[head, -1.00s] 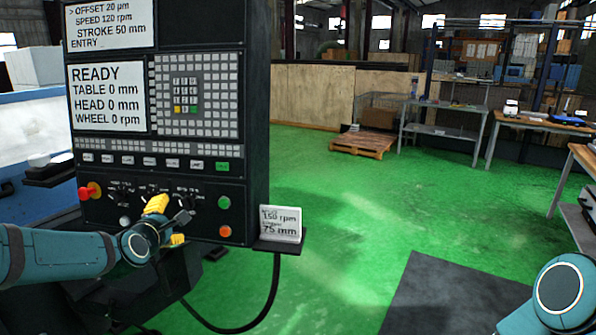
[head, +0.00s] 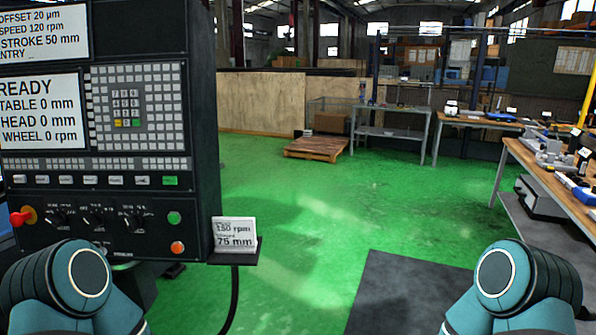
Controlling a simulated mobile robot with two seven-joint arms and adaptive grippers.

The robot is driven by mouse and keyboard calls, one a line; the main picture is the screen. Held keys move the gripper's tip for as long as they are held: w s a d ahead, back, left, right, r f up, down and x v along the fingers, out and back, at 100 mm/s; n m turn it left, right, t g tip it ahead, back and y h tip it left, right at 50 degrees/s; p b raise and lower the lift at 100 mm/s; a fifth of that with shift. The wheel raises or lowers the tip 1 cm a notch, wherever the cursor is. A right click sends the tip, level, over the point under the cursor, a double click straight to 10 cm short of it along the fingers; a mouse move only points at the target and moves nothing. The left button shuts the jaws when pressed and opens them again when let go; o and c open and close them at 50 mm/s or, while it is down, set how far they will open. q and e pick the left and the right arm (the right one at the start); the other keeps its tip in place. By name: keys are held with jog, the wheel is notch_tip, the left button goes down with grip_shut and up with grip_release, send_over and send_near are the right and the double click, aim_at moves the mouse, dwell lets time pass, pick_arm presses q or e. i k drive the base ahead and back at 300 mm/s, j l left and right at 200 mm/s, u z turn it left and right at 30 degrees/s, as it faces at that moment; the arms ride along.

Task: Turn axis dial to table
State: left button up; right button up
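The black control panel (head: 203,130) stands at the left. Three black rotary dials sit in a row low on it: a left dial (head: 60,218), a middle dial (head: 95,219) and a right dial (head: 135,219). Their labels are too small to read, so I cannot tell which is the axis dial or where it points. The lower screen (head: 40,112) reads READY, TABLE 0 mm, HEAD 0 mm, WHEEL 0 rpm. My arm links show at the lower left and lower right; neither gripper is in view.
A red knob (head: 20,217) is left of the dials; a green button (head: 174,218) and an orange button (head: 178,247) are right of them. A card (head: 234,235) reading 150 rpm and 75 mm stands on a small shelf. Green floor (head: 300,200) is open; workbenches stand at right.

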aim_at(95, 221)
jog(key=u, duration=1.25)
